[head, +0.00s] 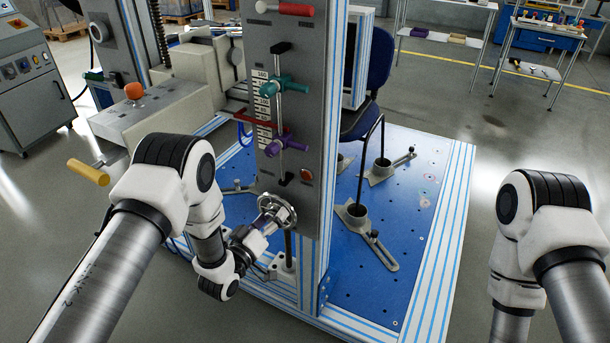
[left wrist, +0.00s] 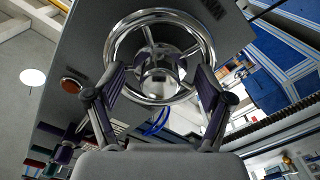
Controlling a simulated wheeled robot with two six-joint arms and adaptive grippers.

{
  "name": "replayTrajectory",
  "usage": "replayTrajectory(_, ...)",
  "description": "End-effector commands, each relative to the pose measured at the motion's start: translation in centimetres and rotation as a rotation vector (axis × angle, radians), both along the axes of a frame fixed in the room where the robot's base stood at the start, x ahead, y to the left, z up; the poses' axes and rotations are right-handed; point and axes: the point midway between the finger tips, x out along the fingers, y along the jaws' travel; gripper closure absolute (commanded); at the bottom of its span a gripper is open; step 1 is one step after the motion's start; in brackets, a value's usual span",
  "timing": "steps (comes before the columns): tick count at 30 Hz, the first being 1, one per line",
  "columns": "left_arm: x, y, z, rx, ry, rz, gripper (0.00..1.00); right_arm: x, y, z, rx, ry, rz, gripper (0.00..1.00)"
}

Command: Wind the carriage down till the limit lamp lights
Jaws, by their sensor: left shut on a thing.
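The chrome handwheel (head: 285,204) sits low on the grey panel (head: 290,60) of the test stand. My left gripper (head: 264,221) is at it. In the left wrist view, the fingers of my left gripper (left wrist: 162,78) are shut on the handwheel (left wrist: 206,42), one on each side of its hub. A round orange-red lamp (head: 306,175) is on the panel above the wheel; it looks dull, with no clear glow. The lamp also shows in the left wrist view (left wrist: 73,85). A red pointer (head: 262,124) lies by the white scale (head: 261,104). My right gripper is out of frame.
A teal clamp (head: 274,86) and a purple clamp (head: 284,146) sit on the panel's slotted rail. A yellow handle (head: 88,172) sticks out at the left. A blue base plate (head: 375,260) with chair-foot holders spreads right of the panel. Open floor lies beyond its right edge.

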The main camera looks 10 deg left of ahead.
Motion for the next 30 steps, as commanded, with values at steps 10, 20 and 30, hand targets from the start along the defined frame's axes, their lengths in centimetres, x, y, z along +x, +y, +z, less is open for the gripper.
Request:
replayTrajectory(10,0.5,-0.1,0.9,-0.002,-0.023,0.000,0.53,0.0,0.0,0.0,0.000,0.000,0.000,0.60)
replayTrajectory(20,0.5,-0.1,1.1,-0.302,0.087,-0.004,0.52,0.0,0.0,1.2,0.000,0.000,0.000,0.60)
replayTrajectory(30,0.5,-0.1,0.9,-0.522,0.165,-0.006,0.54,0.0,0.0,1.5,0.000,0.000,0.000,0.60)
